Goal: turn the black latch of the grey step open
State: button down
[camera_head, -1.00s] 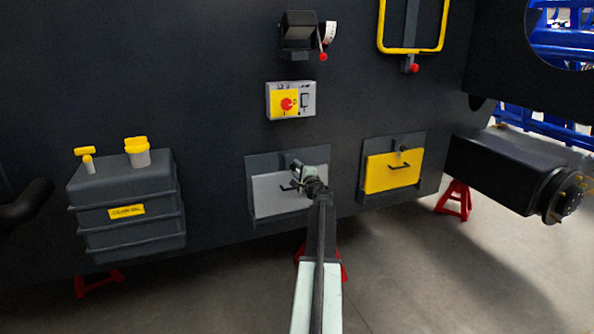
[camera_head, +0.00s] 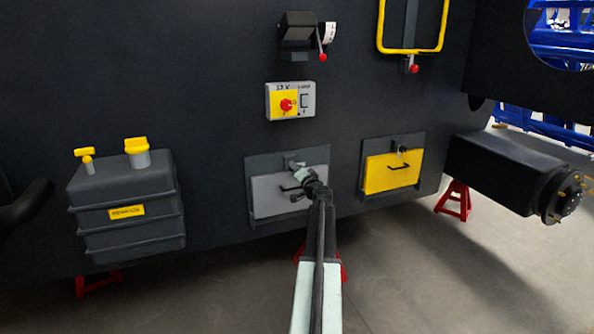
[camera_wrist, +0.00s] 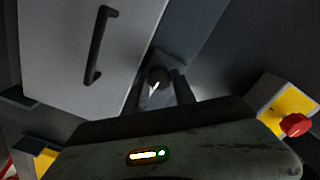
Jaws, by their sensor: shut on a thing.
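The grey step (camera_head: 268,195) is a flat light-grey panel with a black handle, set in a dark frame low on the chassis; its panel also shows at the upper left of the wrist view (camera_wrist: 60,60). The black latch (camera_wrist: 158,76) is a dark rounded piece at the step's top edge. My gripper (camera_wrist: 158,90) has its fingers on both sides of the latch and is shut on it. In the head view my gripper (camera_head: 299,172) is at the step's upper right and hides most of the latch, so its exact angle cannot be told.
A yellow step (camera_head: 392,173) with its own latch is to the right. A switch box (camera_head: 290,101) with a red knob is above. A dark tank (camera_head: 127,205) stands at the left, and a wheel hub (camera_head: 565,196) juts out at the right.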

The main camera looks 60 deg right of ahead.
jog(key=shift+n, duration=0.7)
jog(key=c, duration=1)
grip_release()
jog(key=shift+c, duration=0.2)
jog(key=shift+s+a, duration=0.1)
jog(key=v, duration=0.7)
jog(key=shift+s+a, duration=0.2)
jog(key=shift+s, duration=0.05)
